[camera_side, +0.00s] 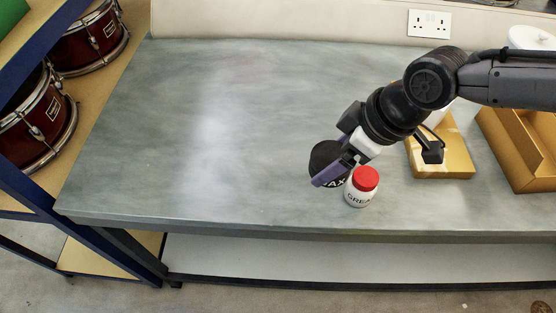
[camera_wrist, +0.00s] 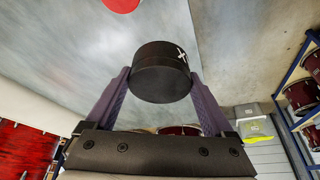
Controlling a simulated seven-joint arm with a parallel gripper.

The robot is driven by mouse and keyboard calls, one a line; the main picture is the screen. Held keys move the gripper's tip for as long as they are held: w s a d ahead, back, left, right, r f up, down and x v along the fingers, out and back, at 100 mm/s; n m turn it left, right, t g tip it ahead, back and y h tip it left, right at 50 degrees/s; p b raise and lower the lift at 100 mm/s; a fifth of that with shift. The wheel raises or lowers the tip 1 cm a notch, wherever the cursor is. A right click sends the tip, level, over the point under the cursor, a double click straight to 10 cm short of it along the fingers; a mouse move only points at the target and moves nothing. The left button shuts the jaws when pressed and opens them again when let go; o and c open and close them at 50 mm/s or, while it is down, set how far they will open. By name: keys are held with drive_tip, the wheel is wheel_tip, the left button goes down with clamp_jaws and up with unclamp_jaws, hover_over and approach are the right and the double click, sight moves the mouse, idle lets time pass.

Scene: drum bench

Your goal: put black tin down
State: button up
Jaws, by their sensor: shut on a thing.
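The black tin (camera_side: 326,157) is round and flat, with white letters partly showing. My gripper (camera_side: 335,170) is shut on it, near the front edge of the grey bench in the side view. In the wrist view the black tin (camera_wrist: 163,72) sits between the two purple fingers of my gripper (camera_wrist: 160,85). The side view does not clearly show whether the tin touches the bench top. A white jar with a red lid (camera_side: 362,187) stands upright just right of the tin. Its red lid also shows at the top of the wrist view (camera_wrist: 122,4).
The bench top (camera_side: 200,120) is clear to the left. A yellow-brown box (camera_side: 441,160) and an open cardboard box (camera_side: 520,150) are at the right. A white socket (camera_side: 429,24) is on the back wall. Drums (camera_side: 38,118) stand on a shelf at the left.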

drive_tip(key=w+a+f, duration=0.4)
drive_tip(key=w+a, duration=0.1)
drive_tip(key=a, duration=0.1)
hover_over(270, 166)
drive_tip(key=d, duration=0.2)
drive_tip(key=f, duration=0.3)
drive_tip(key=s+f, duration=0.1)
drive_tip(key=f, duration=0.1)
drive_tip(key=shift+a+f, duration=0.1)
drive_tip(key=shift+a, duration=0.15)
drive_tip(key=shift+w+a+f, duration=0.1)
drive_tip(key=shift+w+f, duration=0.05)
drive_tip(key=shift+f, duration=1.5)
drive_tip(key=shift+f, duration=0.15)
drive_tip(key=o, duration=1.2)
